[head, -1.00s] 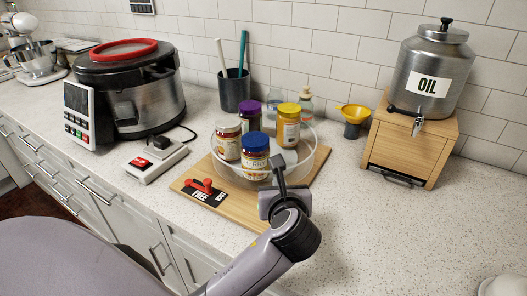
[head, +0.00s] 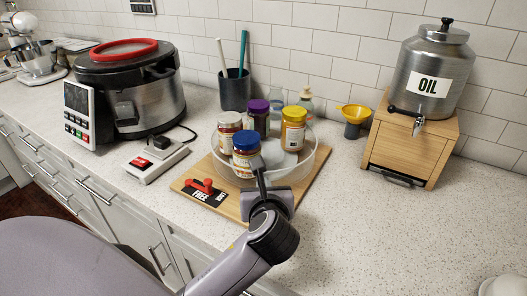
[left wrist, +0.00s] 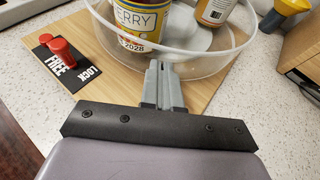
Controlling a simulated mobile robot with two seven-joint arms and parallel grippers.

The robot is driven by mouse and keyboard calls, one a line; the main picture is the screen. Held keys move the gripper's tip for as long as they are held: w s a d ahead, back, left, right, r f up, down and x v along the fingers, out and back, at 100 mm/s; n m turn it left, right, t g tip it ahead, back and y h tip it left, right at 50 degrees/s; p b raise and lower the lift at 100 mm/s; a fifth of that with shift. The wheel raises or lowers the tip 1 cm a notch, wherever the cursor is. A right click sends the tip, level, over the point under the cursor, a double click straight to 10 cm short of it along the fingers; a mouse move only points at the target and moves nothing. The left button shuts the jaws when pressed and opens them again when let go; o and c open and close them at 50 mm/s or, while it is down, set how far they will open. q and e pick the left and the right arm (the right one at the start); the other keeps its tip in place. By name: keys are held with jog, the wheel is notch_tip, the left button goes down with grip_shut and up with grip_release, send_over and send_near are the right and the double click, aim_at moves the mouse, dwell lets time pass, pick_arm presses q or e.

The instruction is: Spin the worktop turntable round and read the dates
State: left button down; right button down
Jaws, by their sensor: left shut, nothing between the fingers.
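The turntable is a clear, low-walled round tray (head: 306,165) on a wooden board (head: 316,178). It carries several jars: a blue-lidded jar (head: 245,152) in front, a white-lidded jar (head: 229,130) at left, a purple-lidded jar (head: 258,117) behind and a yellow-lidded jar (head: 293,130) at right. In the left wrist view the front jar (left wrist: 140,18) shows "ERRY" and "2028"; the rest of its label is cut off. My left gripper (head: 258,164) is shut and empty, its fingertips at the tray's near wall; I cannot tell if they touch. My right gripper is out of view.
A red lever (head: 202,185) sits by the FREE end of a FREE/LOCK plate on the board's front left. A cooker (head: 150,95) and switch box (head: 155,160) stand left, a utensil cup (head: 235,92) behind, an oil dispenser (head: 428,75) right.

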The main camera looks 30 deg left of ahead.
pick_arm(q)
jog(key=shift+s+d, duration=0.45)
jog(key=shift+s, duration=0.3)
jog(key=shift+s+d, duration=0.45)
jog(key=shift+s, duration=0.3)
